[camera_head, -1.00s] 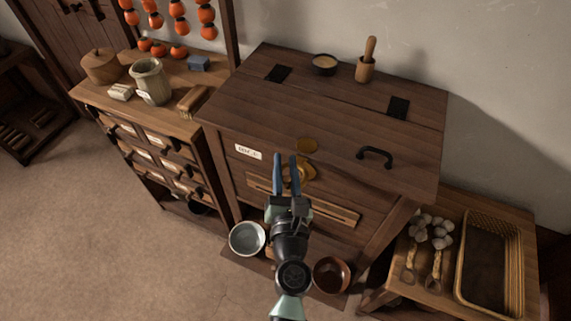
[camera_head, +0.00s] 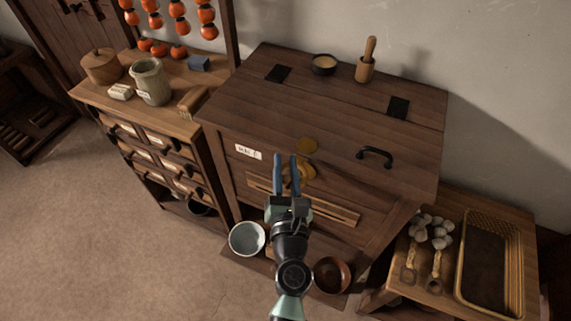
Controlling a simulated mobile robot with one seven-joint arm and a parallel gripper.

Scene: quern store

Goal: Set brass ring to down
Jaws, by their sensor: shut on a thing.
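The brass ring (camera_head: 308,171) is on the front of the dark wooden chest (camera_head: 245,110), above a horizontal slotted wooden strip. My gripper (camera_head: 285,157) reaches in from below, its two blue fingers in front of the chest. It is shut on the brass ring, and the fingers hide the ring's left part. How the ring is turned cannot be told clearly.
A black handle (camera_head: 375,153), a small bowl (camera_head: 324,65) and a wooden mortar (camera_head: 366,68) are on the lid. A grey bowl (camera_head: 247,238) and a brown bowl (camera_head: 332,274) stand below the chest front, either side of my arm. A basket (camera_head: 515,262) is at right.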

